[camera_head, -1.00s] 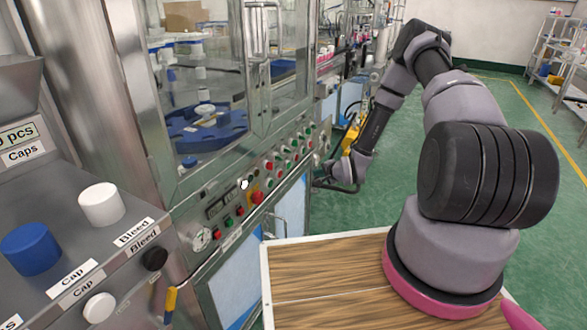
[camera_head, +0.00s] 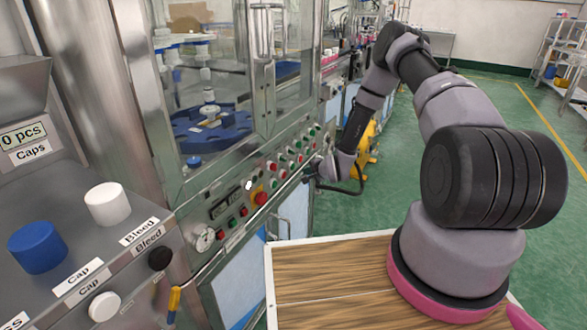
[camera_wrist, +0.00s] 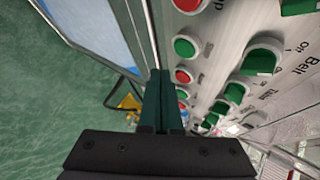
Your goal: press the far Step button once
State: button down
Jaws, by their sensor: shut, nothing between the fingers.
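The control panel (camera_head: 262,190) on the machine front carries rows of red and green buttons and knobs. My gripper (camera_head: 309,171) is at the far right end of this panel, small in the head view. In the wrist view my gripper (camera_wrist: 161,74) is shut and empty, its dark fingers pointing along the panel face. A green round button (camera_wrist: 186,46) and a red round button (camera_wrist: 184,76) lie just right of the fingertips. No label reading "Step" is legible, so I cannot tell which button it is. Contact with the panel cannot be told.
Green selector knobs (camera_wrist: 262,57) stick out of the panel to the right, beside the "Belt" label. A metal rail (camera_head: 225,255) runs along the machine front below the panel. Green floor (camera_head: 400,190) is open right of the machine. A wooden-topped surface (camera_head: 325,275) lies in front.

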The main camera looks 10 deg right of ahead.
jog(key=shift+w+a, duration=0.7)
jog(key=shift+a, duration=0.3)
jog(key=shift+a, duration=0.1)
dwell(1.3)
jog(key=shift+w+a, duration=0.25)
jog(key=shift+w+a, duration=0.25)
jog(key=shift+a, duration=0.05)
dwell(0.7)
jog(key=shift+s+d, duration=0.5)
jog(key=shift+d, duration=0.15)
jog(key=shift+s+d, duration=0.75)
jog(key=shift+d, duration=0.25)
jog(key=shift+s+d, duration=0.75)
jog(key=shift+d, duration=0.25)
